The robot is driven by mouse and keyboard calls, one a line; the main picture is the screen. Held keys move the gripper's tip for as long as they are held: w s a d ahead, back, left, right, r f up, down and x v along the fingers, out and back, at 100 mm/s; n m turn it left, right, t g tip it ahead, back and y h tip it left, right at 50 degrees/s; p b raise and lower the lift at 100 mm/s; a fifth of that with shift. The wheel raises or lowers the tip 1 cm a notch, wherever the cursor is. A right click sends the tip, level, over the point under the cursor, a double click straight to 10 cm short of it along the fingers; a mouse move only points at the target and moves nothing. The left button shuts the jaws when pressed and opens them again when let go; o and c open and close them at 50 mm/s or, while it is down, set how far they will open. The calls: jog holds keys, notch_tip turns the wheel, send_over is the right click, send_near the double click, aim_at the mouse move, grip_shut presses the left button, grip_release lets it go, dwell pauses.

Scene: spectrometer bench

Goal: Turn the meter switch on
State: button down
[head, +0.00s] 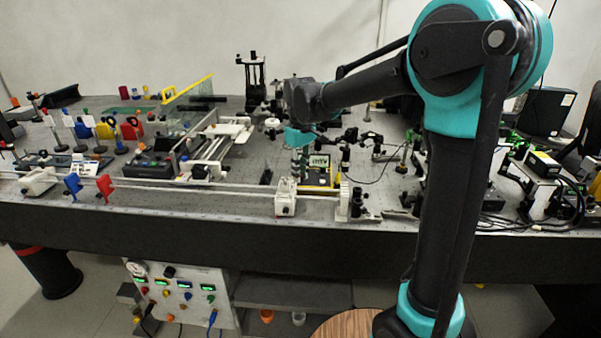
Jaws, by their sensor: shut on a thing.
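A small yellow meter (319,178) with a pale display stands on the dark optical bench, near the middle of the head view. My arm reaches in from the right, and my gripper (299,168) points down at the meter's left edge. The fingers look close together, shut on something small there. What lies between them is too small to make out. The meter's switch cannot be told apart at this size, and part of the meter's left side is hidden by my gripper.
A white rail carriage (286,198) stands just in front of the meter. Optical mounts (367,141) crowd the bench to the right. Colored holders (105,130) and a long rail fill the left. A control panel (178,293) with small displays is below the bench's front edge.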

jog(key=m, duration=0.5)
jog(key=shift+m, duration=0.4)
dwell(0.4)
jog(key=c, duration=1.5)
grip_release()
jog(key=shift+o, duration=0.2)
notch_tip(320, 180, up, 12)
